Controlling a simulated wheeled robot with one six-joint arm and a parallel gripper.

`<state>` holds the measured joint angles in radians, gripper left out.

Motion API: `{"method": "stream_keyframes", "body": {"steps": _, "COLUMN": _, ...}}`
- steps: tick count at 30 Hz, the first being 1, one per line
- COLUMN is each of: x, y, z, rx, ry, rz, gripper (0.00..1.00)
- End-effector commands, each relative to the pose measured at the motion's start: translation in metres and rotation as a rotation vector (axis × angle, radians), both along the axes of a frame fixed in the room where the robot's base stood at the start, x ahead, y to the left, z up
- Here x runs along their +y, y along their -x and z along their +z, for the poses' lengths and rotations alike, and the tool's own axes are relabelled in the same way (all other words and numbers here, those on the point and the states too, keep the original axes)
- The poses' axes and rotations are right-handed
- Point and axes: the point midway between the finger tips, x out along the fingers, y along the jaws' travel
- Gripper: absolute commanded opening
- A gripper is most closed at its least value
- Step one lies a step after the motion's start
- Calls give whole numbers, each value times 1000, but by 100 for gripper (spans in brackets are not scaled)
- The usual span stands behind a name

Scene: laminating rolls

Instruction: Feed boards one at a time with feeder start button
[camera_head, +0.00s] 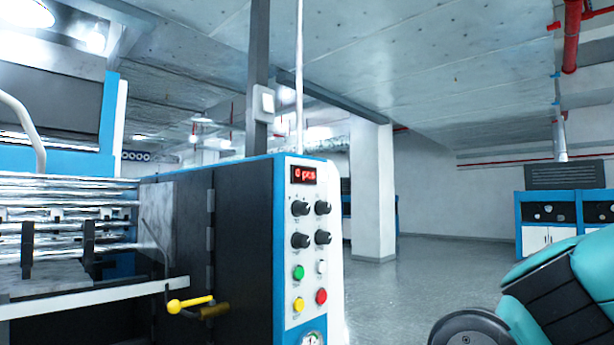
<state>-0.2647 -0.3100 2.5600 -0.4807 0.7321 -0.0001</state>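The control panel (309,223) is a white face on the blue-edged end of the laminating machine. Its red display (303,174) appears to read "0 pcs". Below are several black knobs, then a green button (298,272), a white button or switch (321,267), a yellow button (298,304) and a red button (321,296). The labels are too small to read, so I cannot tell which is feeder start. The metal rolls (70,205) are at the left; no board is clearly distinguishable. My teal and black arm shows at the lower right, apart from the panel. My gripper is not in view.
A yellow-knobbed lever (175,306) sticks out from the machine's front. The grey floor (420,275) right of the panel is open. A white pillar (372,190) and blue-framed cabinets (550,220) stand farther back.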

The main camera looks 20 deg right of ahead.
Motion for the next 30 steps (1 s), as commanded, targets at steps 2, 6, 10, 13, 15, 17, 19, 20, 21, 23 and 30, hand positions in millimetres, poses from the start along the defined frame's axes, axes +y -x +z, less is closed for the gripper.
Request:
{"method": "stream_keyframes", "body": {"steps": 2, "x": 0, "y": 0, "z": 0, "rx": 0, "ry": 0, "rz": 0, "gripper": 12}}
{"method": "stream_keyframes", "body": {"steps": 6, "x": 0, "y": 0, "z": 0, "rx": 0, "ry": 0, "rz": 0, "gripper": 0}}
{"method": "stream_keyframes", "body": {"steps": 10, "x": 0, "y": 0, "z": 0, "rx": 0, "ry": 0, "rz": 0, "gripper": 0}}
{"method": "stream_keyframes", "body": {"steps": 13, "x": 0, "y": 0, "z": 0, "rx": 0, "ry": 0, "rz": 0, "gripper": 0}}
{"method": "stream_keyframes", "body": {"steps": 15, "x": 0, "y": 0, "z": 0, "rx": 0, "ry": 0, "rz": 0, "gripper": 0}}
{"method": "stream_keyframes", "body": {"steps": 17, "x": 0, "y": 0, "z": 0, "rx": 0, "ry": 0, "rz": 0, "gripper": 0}}
{"method": "stream_keyframes", "body": {"steps": 19, "x": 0, "y": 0, "z": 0, "rx": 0, "ry": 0, "rz": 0, "gripper": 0}}
{"method": "stream_keyframes", "body": {"steps": 20, "x": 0, "y": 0, "z": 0, "rx": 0, "ry": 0, "rz": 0, "gripper": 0}}
{"method": "stream_keyframes", "body": {"steps": 21, "x": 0, "y": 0, "z": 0, "rx": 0, "ry": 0, "rz": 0, "gripper": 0}}
{"method": "stream_keyframes", "body": {"steps": 23, "x": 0, "y": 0, "z": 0, "rx": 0, "ry": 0, "rz": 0, "gripper": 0}}
{"method": "stream_keyframes", "body": {"steps": 30, "x": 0, "y": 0, "z": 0, "rx": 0, "ry": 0, "rz": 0, "gripper": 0}}
